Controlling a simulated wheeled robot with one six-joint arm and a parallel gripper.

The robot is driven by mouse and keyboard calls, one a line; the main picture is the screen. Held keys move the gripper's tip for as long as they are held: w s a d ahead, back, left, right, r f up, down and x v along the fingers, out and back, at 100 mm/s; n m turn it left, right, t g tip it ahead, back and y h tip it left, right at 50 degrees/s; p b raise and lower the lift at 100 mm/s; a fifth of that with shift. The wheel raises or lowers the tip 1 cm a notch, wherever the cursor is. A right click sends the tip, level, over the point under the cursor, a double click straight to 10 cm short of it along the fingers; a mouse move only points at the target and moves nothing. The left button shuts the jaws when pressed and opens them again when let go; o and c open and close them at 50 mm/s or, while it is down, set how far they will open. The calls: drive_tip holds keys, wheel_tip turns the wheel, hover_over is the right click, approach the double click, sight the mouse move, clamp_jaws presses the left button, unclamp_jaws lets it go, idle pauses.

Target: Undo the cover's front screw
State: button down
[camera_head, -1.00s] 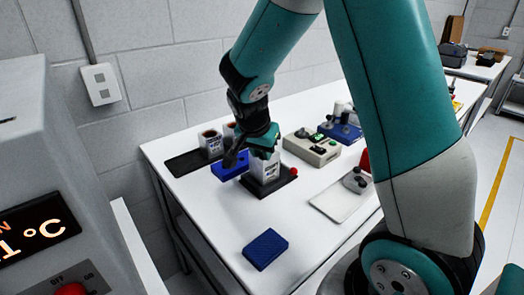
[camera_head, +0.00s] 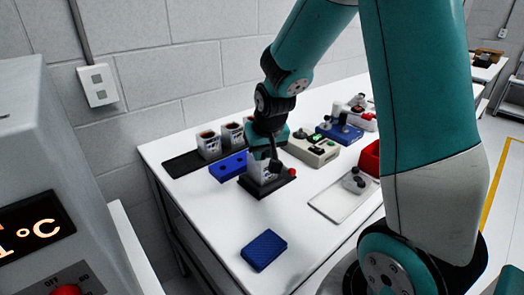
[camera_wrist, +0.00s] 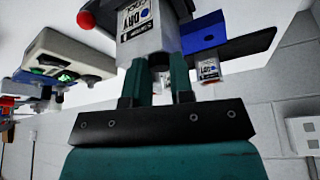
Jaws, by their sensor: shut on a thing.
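My gripper (camera_head: 268,138) is shut on a small dark tool (camera_head: 275,163) that points down, by its look a driver. It is at the white servo unit (camera_head: 263,176), which stands on a black base (camera_head: 254,189) with a red knob (camera_head: 291,171). In the wrist view my teal fingers (camera_wrist: 160,82) grip a grey piece, with the labelled servo unit (camera_wrist: 140,38) close beyond them. I cannot tell whether the tool touches the unit. The front screw is not distinguishable, and my gripper hides part of the unit's top.
A blue holder (camera_head: 228,168) stands left of the base, near a dark tray (camera_head: 180,165) with white units. A beige box (camera_head: 312,150) with green lights and a blue fixture (camera_head: 338,132) stand behind right. A pale tray (camera_head: 330,205) lies right. A blue pad (camera_head: 264,250) lies in front.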

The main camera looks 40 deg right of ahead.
drive_tip(key=shift+n, duration=0.5)
drive_tip(key=shift+y, duration=0.3)
drive_tip(key=shift+s+f, duration=0.1)
drive_tip(key=c, duration=1)
unclamp_jaws()
drive_tip(key=shift+d, duration=0.1)
drive_tip(key=shift+o, duration=0.2)
drive_tip(key=v, duration=1.7)
drive_tip(key=shift+r, duration=0.25)
